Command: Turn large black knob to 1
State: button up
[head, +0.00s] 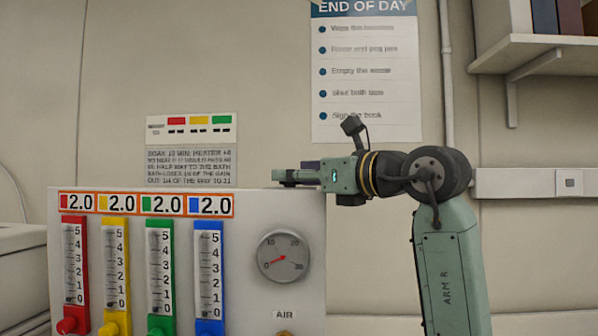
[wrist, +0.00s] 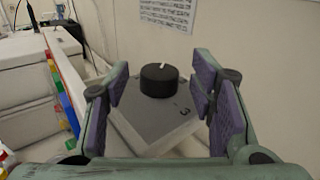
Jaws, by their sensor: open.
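The large black knob (wrist: 159,79) shows in the wrist view, on top of a grey box (wrist: 150,125). A white pointer mark on it faces toward the back wall. A digit that looks like 3 is printed on the box top, right of and nearer than the knob; other digits are hidden or too small to read. My gripper (wrist: 160,88) is open, with one purple-padded finger on each side of the knob and a gap to it. In the head view my gripper (head: 285,177) points left above the panel's top edge; the knob is not visible there.
A white panel (head: 262,300) carries red, yellow, green and blue flow columns, each under a 2.0 label, and a round gauge (head: 283,256). A text sheet (head: 190,150) and an END OF DAY poster (head: 366,80) hang behind. A shelf (head: 540,50) is at upper right.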

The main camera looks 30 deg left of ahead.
jog(key=shift+c, duration=0.3)
jog(key=c, duration=1.1)
jog(key=shift+w+n+g, duration=0.15)
jog(key=shift+n+g, duration=0.15)
jog(key=shift+g, duration=0.2)
jog(key=shift+w+d+g, duration=0.1)
jog(key=shift+g, duration=0.2)
jog(key=n+g, duration=0.2)
jog(key=g, duration=0.1)
jog(key=n+g, duration=0.1)
jog(key=g, duration=0.1)
jog(key=shift+w+n, duration=0.3)
jog(key=shift+w, duration=0.05)
jog(key=shift+w+a+n+g+h, duration=0.15)
jog(key=shift+n+g+h, duration=0.15)
jog(key=shift+n+g, duration=0.9)
jog(key=shift+w+a+n+g+h, duration=0.1)
jog(key=shift+n+g+h, duration=0.2)
jog(key=shift+n+g, duration=0.85)
jog(key=shift+g+h, duration=0.5)
jog(key=shift+g, duration=0.85)
jog(key=o, duration=1.2)
jog(key=shift+c, duration=0.2)
